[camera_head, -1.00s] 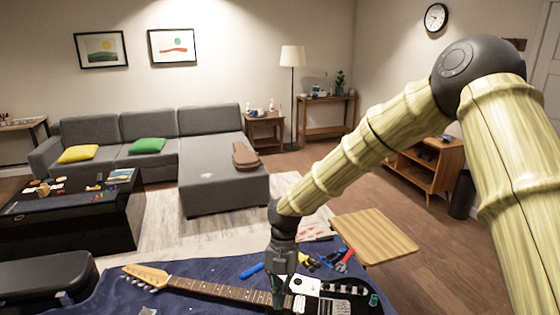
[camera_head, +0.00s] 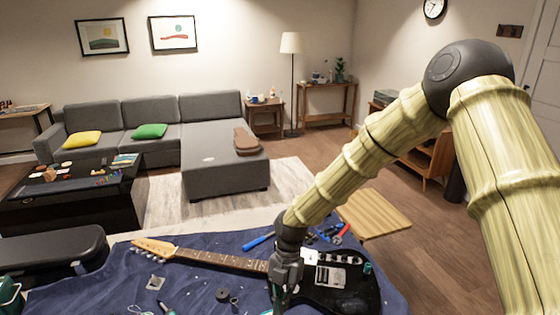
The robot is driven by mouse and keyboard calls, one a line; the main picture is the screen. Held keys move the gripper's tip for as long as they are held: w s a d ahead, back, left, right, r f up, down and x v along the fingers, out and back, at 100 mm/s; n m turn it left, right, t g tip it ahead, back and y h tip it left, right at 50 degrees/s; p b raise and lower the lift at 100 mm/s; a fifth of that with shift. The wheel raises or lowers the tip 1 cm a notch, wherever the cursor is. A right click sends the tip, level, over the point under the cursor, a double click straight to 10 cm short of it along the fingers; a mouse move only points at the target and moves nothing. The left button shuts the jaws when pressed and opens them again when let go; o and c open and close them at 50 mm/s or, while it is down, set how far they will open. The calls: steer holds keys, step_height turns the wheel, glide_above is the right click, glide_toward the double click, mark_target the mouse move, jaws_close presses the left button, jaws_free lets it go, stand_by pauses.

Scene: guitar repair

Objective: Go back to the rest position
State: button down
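My gripper (camera_head: 280,298) hangs at the end of my arm in the lower middle of the head view. It points down over the work table, in front of the electric guitar (camera_head: 334,286) where neck and body meet. Its fingers are small and dark, and I cannot tell whether they are open or shut or whether anything is between them. The guitar lies on a dark blue cloth (camera_head: 205,285), its neck and wooden headstock stretching to the left. Part of its body is hidden behind my gripper.
Blue and red-handled tools (camera_head: 340,232) lie behind the guitar. A black case (camera_head: 52,248) is at the left, and a dark round roll (camera_head: 223,295) lies in front of the neck. A wooden stool (camera_head: 374,213) stands behind the table. A grey sofa (camera_head: 222,180) is farther back.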

steer(key=s+d+f+m+t+y+b, duration=0.15)
steer(key=s+d+f+m, duration=0.25)
steer(key=s+f+m, duration=0.55)
steer(key=s+d+f+m+b, duration=0.3)
steer(key=s+f+m, duration=0.3)
steer(key=f, duration=0.7)
steer(key=s+d+f+m+t+h+b, duration=0.1)
steer(key=s+d+f+m+b, duration=0.1)
steer(key=s+d+f+m, duration=0.2)
steer(key=s+d+f+m+t+h+b, duration=0.1)
steer(key=s+d+f+m, duration=0.4)
steer(key=s+d+m, duration=0.6)
steer(key=shift+d+f+m+h+b, duration=0.2)
steer(key=shift+f+m+h+b, duration=0.1)
steer(key=shift+m+h+b, duration=0.3)
